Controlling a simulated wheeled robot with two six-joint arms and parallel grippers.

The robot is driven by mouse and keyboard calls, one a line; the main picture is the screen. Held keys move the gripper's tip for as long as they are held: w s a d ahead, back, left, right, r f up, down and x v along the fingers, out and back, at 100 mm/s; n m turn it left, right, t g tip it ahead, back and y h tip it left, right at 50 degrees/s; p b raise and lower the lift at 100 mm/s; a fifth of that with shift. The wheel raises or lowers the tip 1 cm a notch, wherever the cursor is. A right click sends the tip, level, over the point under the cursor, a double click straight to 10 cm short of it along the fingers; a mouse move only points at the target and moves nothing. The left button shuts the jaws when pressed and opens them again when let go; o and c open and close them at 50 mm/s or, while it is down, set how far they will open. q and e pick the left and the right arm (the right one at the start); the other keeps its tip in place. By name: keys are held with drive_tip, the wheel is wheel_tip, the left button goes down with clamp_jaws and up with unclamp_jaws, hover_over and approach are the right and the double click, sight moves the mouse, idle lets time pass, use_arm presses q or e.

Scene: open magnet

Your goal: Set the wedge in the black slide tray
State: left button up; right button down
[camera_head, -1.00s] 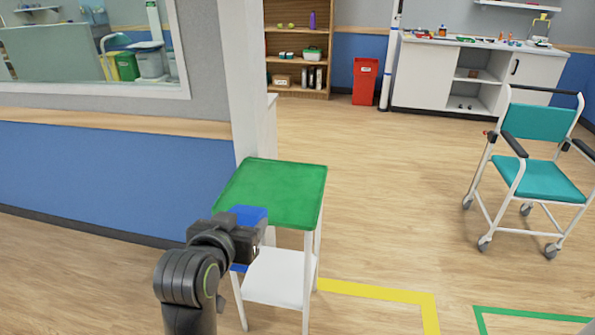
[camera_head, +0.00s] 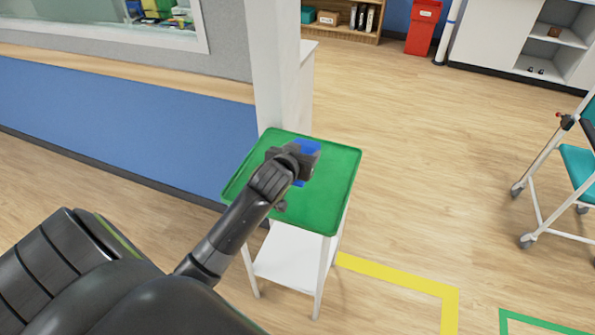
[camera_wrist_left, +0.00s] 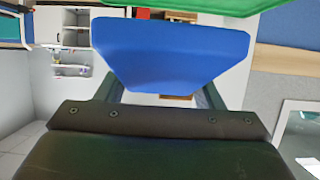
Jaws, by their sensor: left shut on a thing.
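The blue wedge (camera_head: 308,147) is held in my left gripper (camera_head: 298,163), partly hidden behind the gripper in the head view. My left gripper is shut on it, over the green tray top of a small white stand. In the left wrist view the wedge (camera_wrist_left: 170,52) shows as a blue block with slanted sides between the fingers of my left gripper (camera_wrist_left: 165,92). I cannot tell whether it touches the green surface. No black slide tray is in view. My right gripper is not in view.
The raised-rim green tray top (camera_head: 325,205) sits on the white stand (camera_head: 285,262), beside a white post (camera_head: 273,70) and blue wall (camera_head: 120,110). A teal wheelchair (camera_head: 578,165) stands at right. Floor between is open, with yellow tape (camera_head: 400,283).

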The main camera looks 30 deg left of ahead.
sight(300, 189)
use_arm(q)
wheel_tip(300, 189, down, 10)
drive_tip(key=shift+a+f, duration=0.1)
drive_tip(key=shift+a, duration=0.05)
idle(0.3)
drive_tip(key=shift+f+b, duration=0.15)
drive_tip(key=shift+b, duration=0.2)
drive_tip(key=o, duration=1)
drive_tip(key=shift+c, duration=0.2)
